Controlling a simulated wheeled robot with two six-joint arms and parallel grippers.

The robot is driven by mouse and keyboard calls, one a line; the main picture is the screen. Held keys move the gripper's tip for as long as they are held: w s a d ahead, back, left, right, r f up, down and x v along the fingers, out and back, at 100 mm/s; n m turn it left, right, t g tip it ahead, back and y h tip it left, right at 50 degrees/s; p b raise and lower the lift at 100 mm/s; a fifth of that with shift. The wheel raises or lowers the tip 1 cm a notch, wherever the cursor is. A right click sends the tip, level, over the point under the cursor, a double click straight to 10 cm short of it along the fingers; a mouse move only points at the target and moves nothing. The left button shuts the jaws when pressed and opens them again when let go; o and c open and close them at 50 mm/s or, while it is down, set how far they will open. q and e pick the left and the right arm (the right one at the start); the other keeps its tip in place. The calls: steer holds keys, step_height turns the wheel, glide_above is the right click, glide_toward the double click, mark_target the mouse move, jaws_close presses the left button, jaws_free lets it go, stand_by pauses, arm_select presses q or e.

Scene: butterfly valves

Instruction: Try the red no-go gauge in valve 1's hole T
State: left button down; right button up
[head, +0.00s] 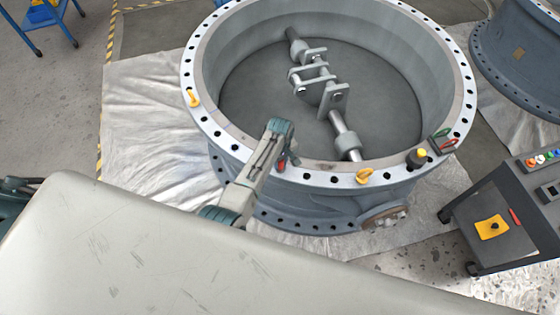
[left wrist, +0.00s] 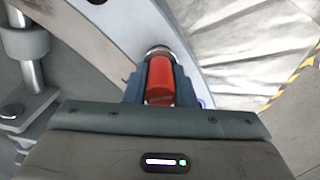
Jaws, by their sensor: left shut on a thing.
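Valve 1 appears to be the large grey-blue ring (head: 215,75) with a flange full of bolt holes; I cannot read any mark for hole T. My left gripper (head: 281,163) is over the near flange, shut on the red no-go gauge (head: 282,165). In the left wrist view the red gauge (left wrist: 160,82) sits between the fingers, pointing away toward the flange (left wrist: 125,25). A shiny round metal part (left wrist: 158,51) shows at its far end. I cannot tell whether the gauge tip is in a hole or just above one. My right gripper is not in view.
Yellow pieces lie on the flange at left (head: 193,98) and near front (head: 364,175). A yellow-topped dark item (head: 418,157) and a red-and-green item (head: 442,143) sit at its right. A control cart (head: 515,215) stands at right, another valve (head: 520,60) behind.

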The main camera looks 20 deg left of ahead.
arm_select(q)
steer(key=shift+f+b, duration=0.45)
steer(key=shift+f, duration=0.3)
stand_by(0.5)
steer(key=shift+r, duration=0.2)
steer(key=shift+r+p, duration=3.2)
steer(key=shift+p, duration=0.3)
steer(key=shift+f, duration=0.1)
